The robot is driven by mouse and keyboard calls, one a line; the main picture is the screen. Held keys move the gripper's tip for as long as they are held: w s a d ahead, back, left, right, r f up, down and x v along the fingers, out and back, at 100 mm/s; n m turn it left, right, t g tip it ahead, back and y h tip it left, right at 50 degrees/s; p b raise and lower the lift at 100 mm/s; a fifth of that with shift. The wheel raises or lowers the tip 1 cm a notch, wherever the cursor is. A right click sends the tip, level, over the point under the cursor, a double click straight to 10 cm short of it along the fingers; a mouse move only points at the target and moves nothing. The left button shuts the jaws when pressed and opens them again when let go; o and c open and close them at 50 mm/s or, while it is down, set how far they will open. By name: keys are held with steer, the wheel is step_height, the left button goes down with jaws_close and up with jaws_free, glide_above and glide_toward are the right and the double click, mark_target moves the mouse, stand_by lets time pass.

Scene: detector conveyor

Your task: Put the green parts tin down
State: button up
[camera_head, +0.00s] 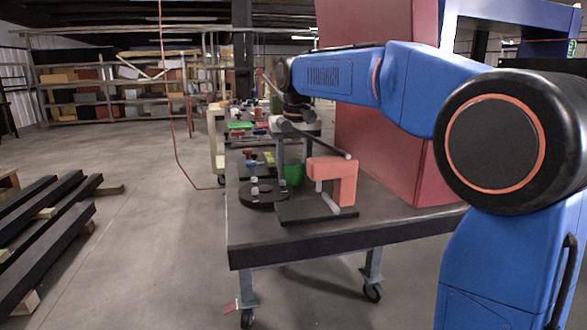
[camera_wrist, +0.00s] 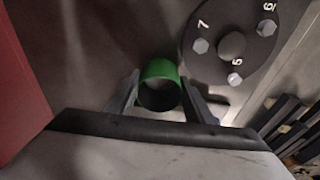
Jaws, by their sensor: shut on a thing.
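The green parts tin (camera_wrist: 161,71) is a round, open-topped green cup between the two dark fingers of my gripper (camera_wrist: 160,94) in the wrist view. My gripper is shut on it, with one finger on each side. The tin also shows in the head view (camera_head: 293,174), low over the dark table (camera_head: 330,238), partly behind the gripper and an orange part. I cannot tell whether its base touches the table top.
A black round plate (camera_head: 262,197) with numbered bolts lies just left of the tin. An orange block-shaped fixture (camera_head: 345,176) on a dark base stands in front of it. A large red box (camera_head: 385,110) stands to the right. Small coloured parts lie farther back.

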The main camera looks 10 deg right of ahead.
steer(key=o, duration=1.2)
steer(key=shift+c, duration=0.2)
steer(key=shift+r, duration=0.1)
